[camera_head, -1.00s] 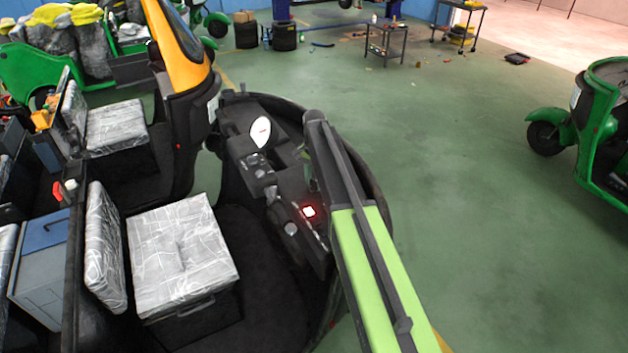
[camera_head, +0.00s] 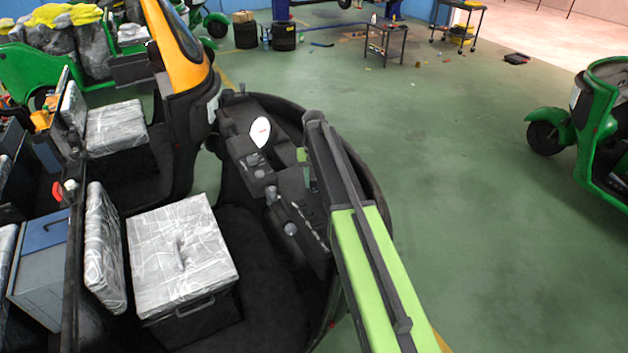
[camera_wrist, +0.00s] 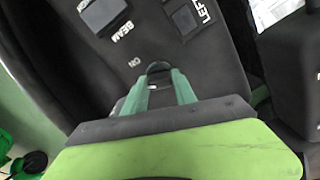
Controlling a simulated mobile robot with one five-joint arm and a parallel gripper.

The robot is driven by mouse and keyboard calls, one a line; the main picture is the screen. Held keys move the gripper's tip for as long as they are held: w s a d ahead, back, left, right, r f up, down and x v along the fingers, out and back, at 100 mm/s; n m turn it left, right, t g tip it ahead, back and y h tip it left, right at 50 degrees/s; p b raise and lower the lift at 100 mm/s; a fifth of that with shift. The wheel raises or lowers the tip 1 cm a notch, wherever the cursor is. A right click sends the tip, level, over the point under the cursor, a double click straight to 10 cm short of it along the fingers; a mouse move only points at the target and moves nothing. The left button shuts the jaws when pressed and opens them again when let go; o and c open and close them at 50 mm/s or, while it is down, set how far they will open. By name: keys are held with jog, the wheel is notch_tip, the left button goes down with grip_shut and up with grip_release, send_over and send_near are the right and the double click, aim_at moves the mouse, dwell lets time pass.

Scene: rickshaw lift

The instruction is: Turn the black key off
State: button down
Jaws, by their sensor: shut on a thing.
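The black key (camera_wrist: 158,67) shows in the wrist view as a small dark rounded top on the black dashboard panel, beside a white "ON" mark. My gripper (camera_wrist: 160,78) has its two green fingers on either side of the key and is shut on it. The fingers hide the lower part of the key. In the head view my arm reaches over the rickshaw dashboard (camera_head: 287,205), and a bit of green finger shows by the panel. The key itself cannot be made out there. No red light shows on the panel now.
Dark switches labelled "BEAM" (camera_wrist: 104,14) and "LEFT" (camera_wrist: 187,18) sit close to the fingers. A white oval gauge (camera_head: 259,131) stands at the dashboard's far end. A patterned seat (camera_head: 181,250) is at left. Open green floor (camera_head: 480,220) lies to the right.

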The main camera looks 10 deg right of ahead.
aim_at(314, 180)
jog(key=shift+n, duration=2.2)
jog(key=c, duration=1)
grip_release()
notch_tip(314, 180, up, 18)
jog(key=p, duration=1.7)
jog(key=shift+f, duration=0.25)
jog(key=shift+f, duration=0.1)
